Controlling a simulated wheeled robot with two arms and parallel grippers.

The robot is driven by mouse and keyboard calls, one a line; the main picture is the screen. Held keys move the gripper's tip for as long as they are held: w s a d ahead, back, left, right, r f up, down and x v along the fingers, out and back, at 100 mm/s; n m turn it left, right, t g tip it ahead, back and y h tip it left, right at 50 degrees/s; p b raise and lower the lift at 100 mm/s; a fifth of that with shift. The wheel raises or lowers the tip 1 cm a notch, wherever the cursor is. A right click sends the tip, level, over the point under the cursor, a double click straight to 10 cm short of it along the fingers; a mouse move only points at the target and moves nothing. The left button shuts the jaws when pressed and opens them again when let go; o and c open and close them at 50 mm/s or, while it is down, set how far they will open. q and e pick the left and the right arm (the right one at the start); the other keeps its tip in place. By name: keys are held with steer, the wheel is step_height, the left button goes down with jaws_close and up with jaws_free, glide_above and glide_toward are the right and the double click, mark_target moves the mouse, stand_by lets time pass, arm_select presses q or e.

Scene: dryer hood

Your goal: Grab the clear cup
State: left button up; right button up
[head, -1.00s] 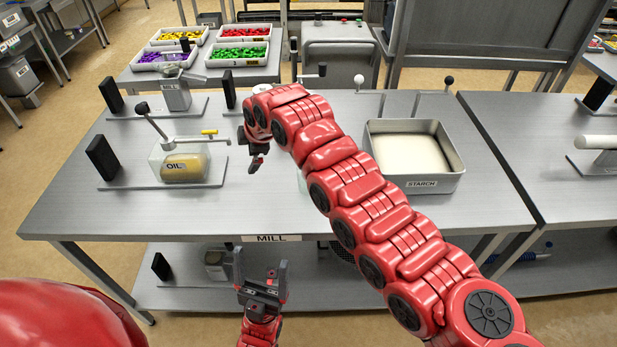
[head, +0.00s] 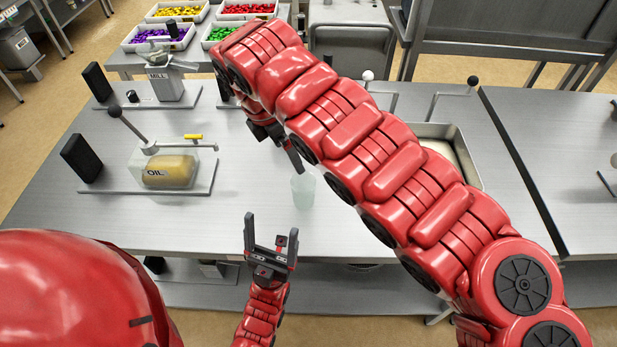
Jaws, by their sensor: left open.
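The clear cup (head: 303,191) is a small, pale, see-through cup standing upright on the metal table, near its front middle. My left gripper (head: 271,226) is open and empty at the table's front edge. It is in front of the cup and a little left of it, with its fingers pointing up the picture, apart from the cup. My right gripper (head: 292,157) hangs just behind and above the cup, partly hidden by my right arm. I cannot tell whether its fingers are apart.
The oil dispenser (head: 168,170) stands on the table at left, the mill (head: 166,86) behind it. Bins of coloured pieces (head: 161,39) stand behind. The table between oil dispenser and cup is clear.

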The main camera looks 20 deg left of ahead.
mark_target(303, 182)
steer(key=p+x, duration=0.3)
steer(key=x, duration=0.8)
steer(key=shift+s+d+f, duration=0.1)
steer(key=shift+s+f, duration=0.05)
steer(key=shift+f, duration=0.05)
steer(key=p+x, duration=0.2)
steer(key=x, duration=0.2)
steer(key=shift+d+f+p, duration=0.1)
steer(key=shift+f+p, duration=0.1)
steer(key=shift+p, duration=0.2)
steer(key=shift+w+f, duration=0.35)
steer(key=c, duration=1.2)
